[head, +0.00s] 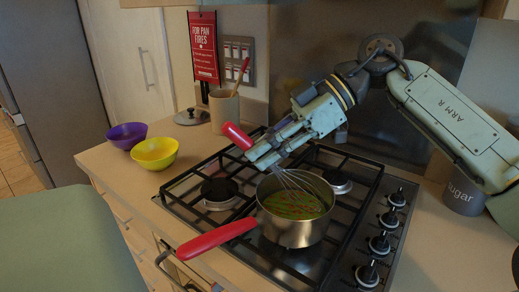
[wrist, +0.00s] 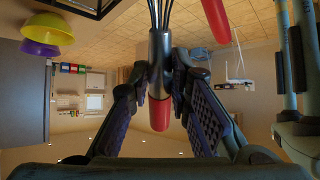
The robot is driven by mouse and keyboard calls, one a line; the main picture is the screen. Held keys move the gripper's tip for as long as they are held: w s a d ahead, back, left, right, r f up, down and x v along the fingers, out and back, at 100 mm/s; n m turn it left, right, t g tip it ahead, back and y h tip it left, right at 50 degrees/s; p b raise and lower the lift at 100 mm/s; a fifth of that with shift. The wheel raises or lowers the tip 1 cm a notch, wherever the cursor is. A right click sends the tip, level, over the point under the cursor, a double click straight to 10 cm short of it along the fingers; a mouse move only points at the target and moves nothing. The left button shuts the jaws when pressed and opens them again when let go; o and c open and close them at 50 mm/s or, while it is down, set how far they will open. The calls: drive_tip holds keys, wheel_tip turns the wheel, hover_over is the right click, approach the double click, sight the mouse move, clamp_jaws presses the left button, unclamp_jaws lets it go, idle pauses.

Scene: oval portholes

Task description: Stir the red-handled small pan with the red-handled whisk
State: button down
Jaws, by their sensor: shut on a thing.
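The red-handled small pan (head: 292,233) stands on the hob, its red handle pointing to the lower left. It holds green contents with red bits. The pan's red handle also shows at the top of the wrist view (wrist: 217,20). My gripper (head: 268,158) is shut on the metal shaft of the red-handled whisk (head: 237,136), above the pan's rear left rim. The whisk is tilted, red end up to the left, its wires reaching down inside the pan. In the wrist view the whisk (wrist: 159,113) sits between the fingers. The wire ends are partly hidden in the contents.
Black grates (head: 188,181) and control knobs (head: 380,244) surround the pan. A purple bowl (head: 127,136), a yellow bowl (head: 155,153), a lid (head: 191,117) and a utensil pot (head: 224,111) stand at the left. A sugar canister (head: 462,196) stands at the right.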

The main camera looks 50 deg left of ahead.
drive_tip(key=shift+s+a, duration=0.2)
drive_tip(key=shift+a, duration=0.9)
drive_tip(key=shift+s+a, duration=0.2)
drive_tip(key=shift+a, duration=0.85)
drive_tip(key=shift+s+d, duration=0.4)
drive_tip(key=shift+d, duration=0.25)
drive_tip(key=shift+s+d, duration=0.35)
drive_tip(key=shift+d, duration=0.3)
drive_tip(key=shift+r, duration=5.35)
